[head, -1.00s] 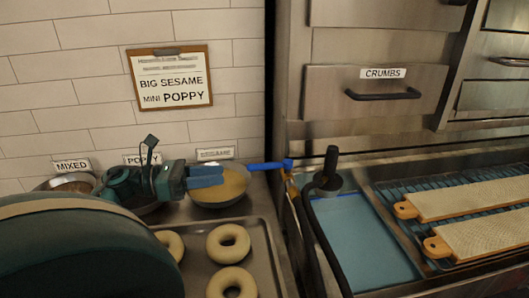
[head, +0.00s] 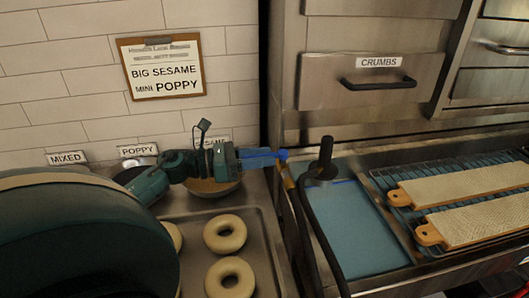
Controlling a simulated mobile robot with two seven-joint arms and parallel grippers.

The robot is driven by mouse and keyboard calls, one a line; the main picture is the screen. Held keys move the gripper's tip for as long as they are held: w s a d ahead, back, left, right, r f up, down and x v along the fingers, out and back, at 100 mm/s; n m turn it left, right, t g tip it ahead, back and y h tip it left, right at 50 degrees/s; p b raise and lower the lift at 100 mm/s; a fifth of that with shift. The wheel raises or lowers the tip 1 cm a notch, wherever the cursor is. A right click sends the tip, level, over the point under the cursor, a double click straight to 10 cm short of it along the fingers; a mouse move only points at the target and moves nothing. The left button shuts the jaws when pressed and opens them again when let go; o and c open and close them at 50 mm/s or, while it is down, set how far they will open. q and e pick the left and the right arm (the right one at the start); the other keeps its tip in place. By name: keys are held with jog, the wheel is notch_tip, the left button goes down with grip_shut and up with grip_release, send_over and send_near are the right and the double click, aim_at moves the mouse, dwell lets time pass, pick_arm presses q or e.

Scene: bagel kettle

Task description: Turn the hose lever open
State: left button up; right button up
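The blue hose lever (head: 282,154) sticks out to the left from a fitting beside the black hose, near the left edge of the sink. My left gripper (head: 262,159) reaches in from the left, with its light-blue fingers at the lever and overlapping its length. The lever's end by the fitting shows past the fingertips; the rest is partly hidden by the fingers. The gap between the fingers is not clear, so I cannot tell whether they are closed on it. My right gripper is not in view.
The black hose (head: 317,218) arches up right of the lever. A tray (head: 258,235) with bagels lies below my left arm, and a sesame bowl (head: 215,187) sits under the gripper. Wooden boards (head: 455,188) lie on a rack at the right. A blue-lined basin (head: 355,230) is between.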

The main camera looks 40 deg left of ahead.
pick_arm(q)
jog(key=shift+w+d, duration=0.3)
jog(key=shift+w, duration=0.15)
grip_shut()
dwell(0.4)
